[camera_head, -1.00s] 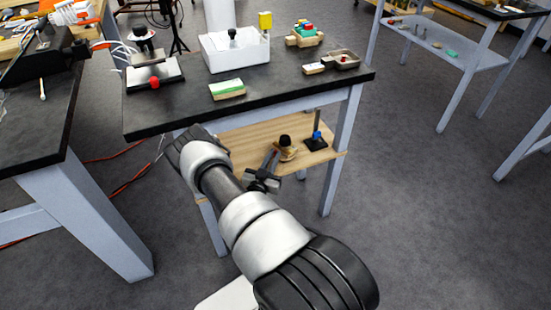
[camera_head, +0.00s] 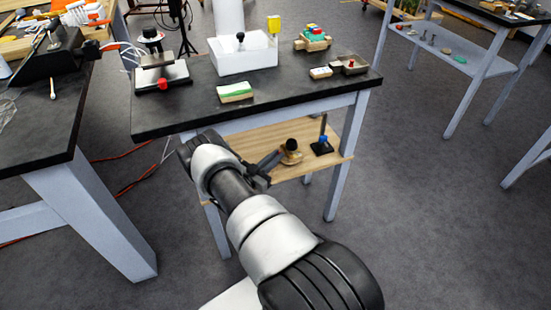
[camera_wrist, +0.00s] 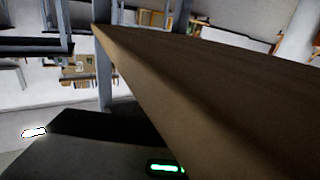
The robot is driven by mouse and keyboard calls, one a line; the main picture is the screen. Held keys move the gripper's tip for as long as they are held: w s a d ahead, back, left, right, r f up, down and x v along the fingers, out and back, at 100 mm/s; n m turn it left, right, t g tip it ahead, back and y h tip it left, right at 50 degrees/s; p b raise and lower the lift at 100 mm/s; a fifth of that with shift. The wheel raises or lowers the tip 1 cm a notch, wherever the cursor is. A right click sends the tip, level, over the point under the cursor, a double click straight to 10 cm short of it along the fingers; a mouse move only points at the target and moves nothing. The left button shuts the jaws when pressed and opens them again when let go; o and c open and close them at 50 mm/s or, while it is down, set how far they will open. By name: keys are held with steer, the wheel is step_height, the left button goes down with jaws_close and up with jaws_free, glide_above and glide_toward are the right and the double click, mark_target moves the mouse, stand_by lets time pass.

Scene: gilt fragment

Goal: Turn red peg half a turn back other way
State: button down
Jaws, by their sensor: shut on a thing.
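A small red upright piece (camera_head: 350,64), perhaps the red peg, stands in the small brown tray (camera_head: 366,71) at the table's right end. A red knob (camera_head: 162,84) also shows at the front of the black-and-white device at the left. My gripper (camera_head: 279,158) is low by the wooden lower shelf, well away from both. It appears shut on the wooden piece with a dark knob (camera_head: 291,150), though my arm partly hides the contact. The wrist view shows neither red thing nor clear fingertips; a brown board fills much of it.
The black tabletop (camera_head: 290,104) lies above the shelf (camera_head: 320,171). A blue-collared post on a black base (camera_head: 322,147) stands right of the knobbed piece. A white bin (camera_head: 243,61), a green-and-white sponge (camera_head: 235,92) and a block crate (camera_head: 313,41) stand on top.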

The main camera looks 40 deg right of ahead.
stand_by(0.4)
steer(key=c, duration=2.1)
jaws_free()
steer(key=shift+p+v, duration=0.65)
steer(key=shift+v, duration=3.1)
steer(key=shift+r, duration=0.1)
